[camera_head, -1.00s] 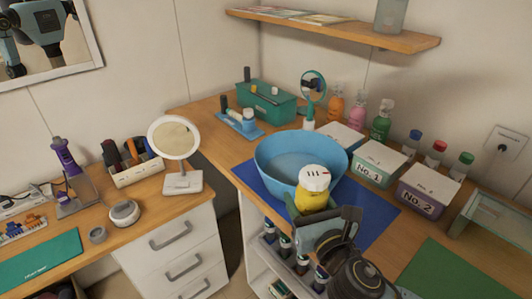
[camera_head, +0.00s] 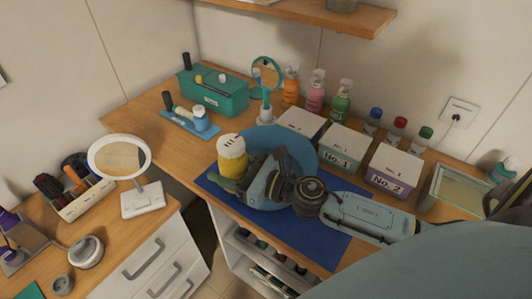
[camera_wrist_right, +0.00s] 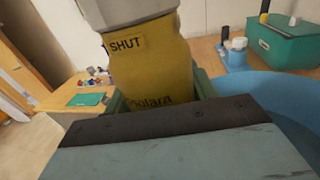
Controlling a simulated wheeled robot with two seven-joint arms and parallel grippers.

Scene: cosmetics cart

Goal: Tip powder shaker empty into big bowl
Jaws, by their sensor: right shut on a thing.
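The powder shaker (camera_head: 231,168) has a yellow body and a pale cap with dark slots. It is nearly upright in the head view, at the left side of the big blue bowl (camera_head: 303,147). My right gripper (camera_head: 241,182) is shut around the shaker's body, and its arm comes in from the right across the bowl's front. The wrist view shows the yellow shaker (camera_wrist_right: 160,75) close up, with "SHUT" printed below the cap. The bowl (camera_wrist_right: 285,92) lies to its right there. My arm and gripper hide much of the bowl's inside. My left gripper is not in view.
The bowl stands on a blue mat (camera_head: 318,240). White-lidded boxes (camera_head: 347,145) and several bottles (camera_head: 340,100) stand behind and right. A round mirror (camera_head: 265,75) and green caddy (camera_head: 215,92) are behind. A lit mirror (camera_head: 120,158) stands left on the drawer unit.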

